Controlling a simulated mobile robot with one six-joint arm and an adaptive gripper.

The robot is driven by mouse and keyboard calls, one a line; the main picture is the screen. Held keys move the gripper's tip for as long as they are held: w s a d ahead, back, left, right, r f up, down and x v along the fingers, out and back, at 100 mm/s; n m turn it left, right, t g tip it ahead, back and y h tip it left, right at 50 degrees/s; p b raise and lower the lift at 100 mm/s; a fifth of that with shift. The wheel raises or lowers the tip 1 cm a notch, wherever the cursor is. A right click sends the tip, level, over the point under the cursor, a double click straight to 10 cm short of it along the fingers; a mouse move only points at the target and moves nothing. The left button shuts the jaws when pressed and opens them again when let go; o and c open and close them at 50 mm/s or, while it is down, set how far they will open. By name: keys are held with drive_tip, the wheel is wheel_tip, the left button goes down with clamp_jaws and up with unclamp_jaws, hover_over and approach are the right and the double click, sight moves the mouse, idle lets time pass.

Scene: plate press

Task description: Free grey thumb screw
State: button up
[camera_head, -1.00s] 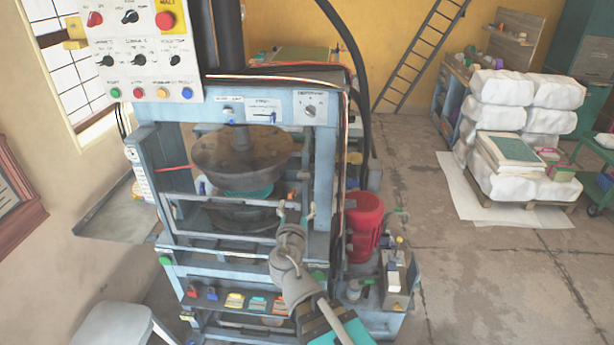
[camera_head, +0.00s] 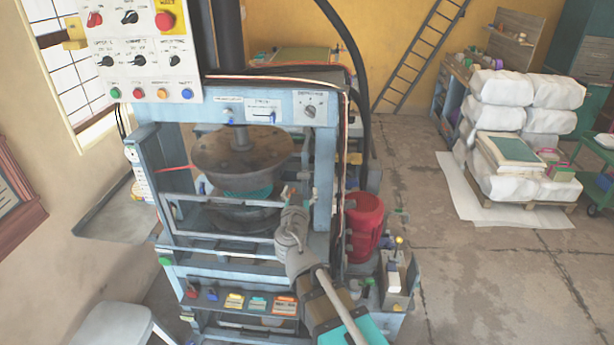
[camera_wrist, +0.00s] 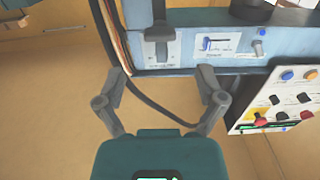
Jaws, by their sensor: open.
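A small grey screw-like part, apparently the grey thumb screw (camera_wrist: 160,30), sticks out in front of a white label plate on the press's blue beam. In the head view the matching dark grey part (camera_head: 311,111) sits at the beam's right end. My gripper (camera_wrist: 162,72) is open and empty in the wrist view, its two fingers spread on either side below the screw and apart from it. In the head view my gripper (camera_head: 300,190) shows small, in front of the press's right post and below the beam. The screw's thread is hidden.
The blue beam also carries a label with a blue slider (camera_wrist: 207,44) and a small blue-grey knob (camera_wrist: 258,46). A white control panel (camera_head: 145,50) stands at the left. Dark cables run by the beam's right end.

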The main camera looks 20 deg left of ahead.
sight(304, 177)
drive_tip(key=x, duration=0.7)
drive_tip(key=shift+w, duration=0.35)
drive_tip(key=c, duration=1.1)
drive_tip(key=shift+d, duration=0.2)
drive_tip(key=shift+c, duration=0.3)
drive_tip(key=shift+a, duration=0.15)
